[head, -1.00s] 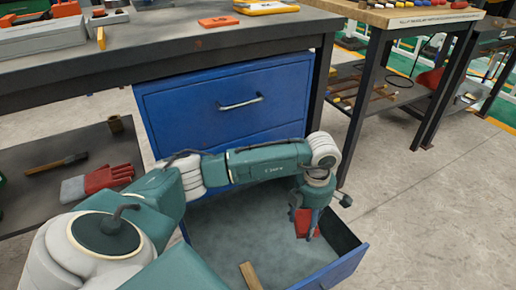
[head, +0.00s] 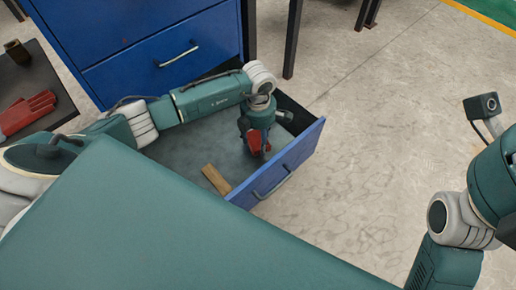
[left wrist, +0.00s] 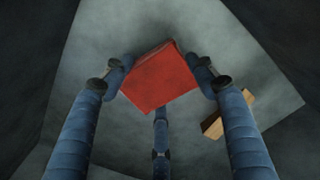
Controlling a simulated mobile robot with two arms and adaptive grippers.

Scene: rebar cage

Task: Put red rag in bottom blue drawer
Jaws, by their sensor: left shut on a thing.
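The bottom blue drawer (head: 302,149) is pulled open, and its grey inside shows. My left gripper (head: 258,152) points down into it near the front panel. It is shut on the red rag (head: 265,146). In the left wrist view the red rag (left wrist: 160,80) sits between the blue fingers of my left gripper (left wrist: 161,85), over the drawer's grey floor. I cannot tell whether the rag touches that floor. My right arm shows at the right edge of the head view, but its gripper is out of view.
A wooden block (head: 216,180) lies in the drawer left of the gripper; it also shows in the left wrist view (left wrist: 228,113). A closed blue drawer (head: 160,55) is above. Red gloves (head: 28,112) lie on a shelf at left. The floor at right is clear.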

